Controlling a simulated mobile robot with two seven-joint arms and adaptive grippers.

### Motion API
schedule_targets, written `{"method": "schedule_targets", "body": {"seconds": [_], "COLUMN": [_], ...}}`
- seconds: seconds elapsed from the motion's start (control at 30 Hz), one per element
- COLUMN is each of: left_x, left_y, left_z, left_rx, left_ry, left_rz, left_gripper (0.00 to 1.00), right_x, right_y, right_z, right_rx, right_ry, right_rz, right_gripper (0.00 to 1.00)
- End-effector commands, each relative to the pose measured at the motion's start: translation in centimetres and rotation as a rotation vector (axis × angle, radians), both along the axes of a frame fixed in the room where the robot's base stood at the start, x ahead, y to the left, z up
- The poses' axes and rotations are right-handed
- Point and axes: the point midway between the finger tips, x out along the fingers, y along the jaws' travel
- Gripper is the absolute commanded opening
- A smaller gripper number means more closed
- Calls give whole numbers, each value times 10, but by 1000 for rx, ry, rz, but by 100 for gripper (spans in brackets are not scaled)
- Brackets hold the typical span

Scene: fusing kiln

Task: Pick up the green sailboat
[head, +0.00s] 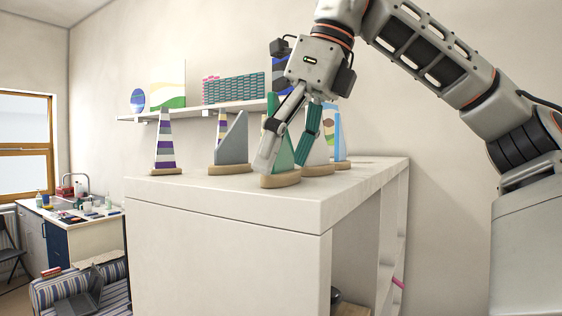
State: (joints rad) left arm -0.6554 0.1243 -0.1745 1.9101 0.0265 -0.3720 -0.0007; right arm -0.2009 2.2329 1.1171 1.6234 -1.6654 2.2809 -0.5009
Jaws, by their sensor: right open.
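The green sailboat (284,152) stands upright on a tan base at the front right corner of the white counter top (210,197). My right gripper (285,157) comes down over it from above. Its fingers are spread, one in front of the left part of the sail and the other at the sail's right side. They hide part of the sail; I cannot tell whether they touch it. My left gripper is not in view.
A grey sailboat (233,142) and a striped lighthouse (165,141) stand to the left. A white sailboat (318,153) and a blue piece (336,122) stand close behind on the right. A wall shelf (190,112) holds glass panels. The counter's front left is clear.

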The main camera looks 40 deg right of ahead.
Motion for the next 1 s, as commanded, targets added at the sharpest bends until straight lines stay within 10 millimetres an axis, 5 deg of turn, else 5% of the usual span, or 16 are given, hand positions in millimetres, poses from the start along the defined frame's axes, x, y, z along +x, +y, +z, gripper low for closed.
{"method": "schedule_targets", "body": {"seconds": [0.3,0.5,1.0], "left_x": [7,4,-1], "left_y": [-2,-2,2], "left_z": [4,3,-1], "left_rx": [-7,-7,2], "left_ry": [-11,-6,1], "left_rz": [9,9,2], "left_gripper": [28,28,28], "right_x": [1,1,1], "right_y": [1,1,1], "right_z": [-3,-4,9], "right_rx": [1,0,-1], "right_ry": [-2,-1,-3], "right_rz": [-1,0,-1], "right_gripper": [92,44,44]}}
